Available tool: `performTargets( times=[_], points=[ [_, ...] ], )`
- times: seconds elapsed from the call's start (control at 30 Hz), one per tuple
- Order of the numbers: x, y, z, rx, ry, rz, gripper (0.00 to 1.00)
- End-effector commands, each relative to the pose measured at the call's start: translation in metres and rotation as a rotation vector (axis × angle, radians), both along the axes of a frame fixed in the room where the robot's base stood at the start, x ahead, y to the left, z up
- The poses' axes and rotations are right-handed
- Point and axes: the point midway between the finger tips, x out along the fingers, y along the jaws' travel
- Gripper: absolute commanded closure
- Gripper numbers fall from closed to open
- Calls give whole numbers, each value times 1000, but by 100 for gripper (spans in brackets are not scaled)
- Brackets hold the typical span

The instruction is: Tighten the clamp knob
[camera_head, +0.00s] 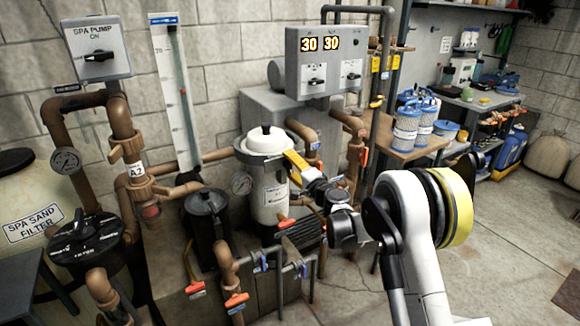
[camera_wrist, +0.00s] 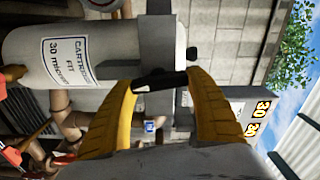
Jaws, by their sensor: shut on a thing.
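The white cartridge filter housing (camera_head: 268,196) stands upright in the middle of the head view, with a white lid (camera_head: 262,145). Its labelled body (camera_wrist: 62,55) lies sideways in the wrist view, beside a grey clamp band (camera_wrist: 157,50). The black clamp knob (camera_wrist: 158,82) is a short bar at the band. My gripper (camera_wrist: 164,80) has its two yellow fingers on either side of the knob and is shut on it. In the head view my gripper (camera_head: 294,160) is at the right side of the housing, just below the lid, and the knob is hidden there.
A grey control box (camera_head: 322,60) with two "30" displays hangs behind. Brown pipes (camera_head: 222,262) with coloured valve handles stand close below and beside the housing. A dark pump strainer pot (camera_head: 206,216) is to its left. Open floor lies to the right.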

Motion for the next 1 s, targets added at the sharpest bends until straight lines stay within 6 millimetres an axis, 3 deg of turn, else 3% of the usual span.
performTargets(
  times=[1.0],
  points=[
    [-2, 2, -7, 795, 538, 1, 67]
  ],
)
